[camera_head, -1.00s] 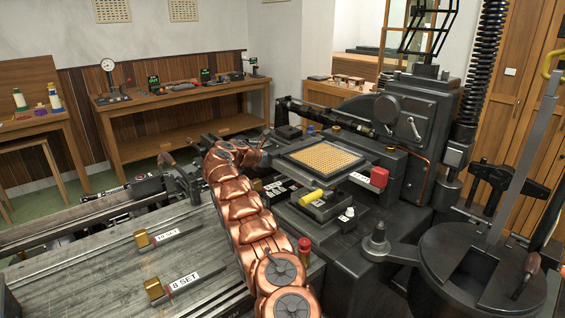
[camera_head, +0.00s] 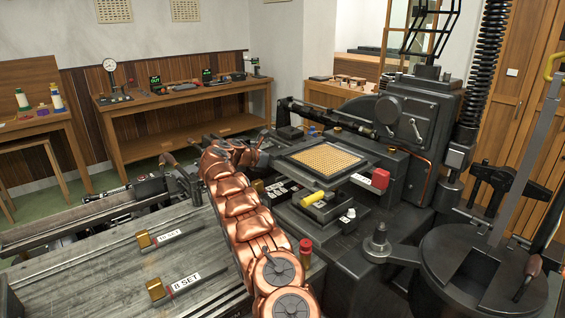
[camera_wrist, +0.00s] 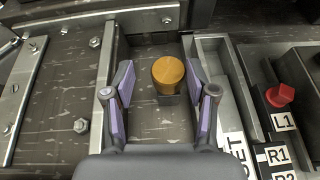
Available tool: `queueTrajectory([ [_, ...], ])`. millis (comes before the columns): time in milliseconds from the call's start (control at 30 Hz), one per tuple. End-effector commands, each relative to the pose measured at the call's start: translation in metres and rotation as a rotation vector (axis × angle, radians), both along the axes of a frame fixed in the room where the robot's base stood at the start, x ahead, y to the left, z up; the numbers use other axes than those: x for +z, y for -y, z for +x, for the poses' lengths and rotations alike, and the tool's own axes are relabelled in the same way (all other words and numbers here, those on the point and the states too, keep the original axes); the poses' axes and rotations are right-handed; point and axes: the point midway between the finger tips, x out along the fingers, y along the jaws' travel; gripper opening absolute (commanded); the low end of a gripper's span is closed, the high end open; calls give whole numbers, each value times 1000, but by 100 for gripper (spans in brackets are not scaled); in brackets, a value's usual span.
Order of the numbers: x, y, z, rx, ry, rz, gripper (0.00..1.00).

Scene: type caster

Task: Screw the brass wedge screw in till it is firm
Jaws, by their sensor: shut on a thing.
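A round brass screw head (camera_wrist: 168,74) stands up from a dark block in the wrist view. My gripper (camera_wrist: 160,78) reaches over it with a purple-padded finger on each side and is shut on it. In the wrist view, a gap seems to show at the left finger, and the screw's lower part is hidden. In the head view, my copper arm hides most of the spot where the gripper works. Two other brass pieces, by labels reading 10 SET (camera_head: 143,239) and 8 SET (camera_head: 155,289), sit on the bench at left.
A red knob (camera_wrist: 280,95) with labels L1, R1 and R2 lies right of the gripper. A bolted steel rail (camera_wrist: 22,85) runs at left. A tray of brass type (camera_head: 322,158), a yellow-handled part (camera_head: 314,197) and a round melting pot (camera_head: 470,262) stand right of my arm.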

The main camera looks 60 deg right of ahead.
Motion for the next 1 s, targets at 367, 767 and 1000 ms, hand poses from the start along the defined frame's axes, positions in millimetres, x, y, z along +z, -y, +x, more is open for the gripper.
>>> queueTrajectory([
  [367,10,-19,13,7,3,-2,49],
  [767,18,-36,21,4,-1,-1,49],
  [1000,24,-47,27,4,1,-2,49],
])
